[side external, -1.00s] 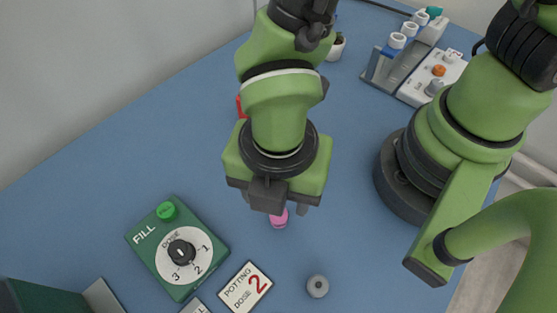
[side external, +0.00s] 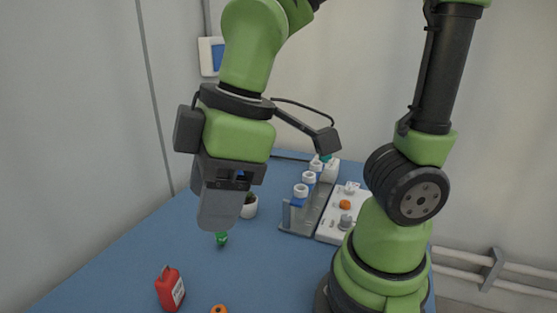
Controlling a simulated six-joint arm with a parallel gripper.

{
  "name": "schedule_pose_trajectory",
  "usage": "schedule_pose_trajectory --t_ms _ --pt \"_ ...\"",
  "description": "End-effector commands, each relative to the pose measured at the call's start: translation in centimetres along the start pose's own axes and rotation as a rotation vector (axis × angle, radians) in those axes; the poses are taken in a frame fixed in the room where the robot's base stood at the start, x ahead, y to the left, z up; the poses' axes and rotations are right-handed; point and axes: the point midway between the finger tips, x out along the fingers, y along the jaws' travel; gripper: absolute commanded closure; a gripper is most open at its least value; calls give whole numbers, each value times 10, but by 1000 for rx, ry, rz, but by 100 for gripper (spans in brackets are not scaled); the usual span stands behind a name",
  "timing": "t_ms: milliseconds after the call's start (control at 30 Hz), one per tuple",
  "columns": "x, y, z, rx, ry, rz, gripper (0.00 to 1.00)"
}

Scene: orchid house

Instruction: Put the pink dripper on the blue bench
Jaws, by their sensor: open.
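The blue bench (side external: 130,272) fills the lower part of the side view. My gripper (side external: 218,222) points down over it at left of centre, and it is open. A small green object (side external: 222,239) shows on the bench just below the gripper; I cannot tell whether the two touch. The pink dripper does not show now. It may be outside the picture or hidden.
A red bottle (side external: 171,290) stands at the front left, with an orange ring-like item (side external: 219,309) at the bottom edge. Bare bench lies left.

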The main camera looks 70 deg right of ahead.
Motion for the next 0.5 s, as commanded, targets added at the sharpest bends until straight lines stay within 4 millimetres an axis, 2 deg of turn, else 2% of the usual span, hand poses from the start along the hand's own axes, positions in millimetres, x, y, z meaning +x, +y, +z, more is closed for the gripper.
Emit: schedule_pose_trajectory --t_ms 33,100,200,333,500 --pt "-19 13 10 189 64 35 48" --pt "-39 23 26 436 140 66 48" --pt "-59 30 45 726 241 98 48" --pt "-73 32 62 972 336 116 48" --pt "-78 32 69 1085 381 121 48"
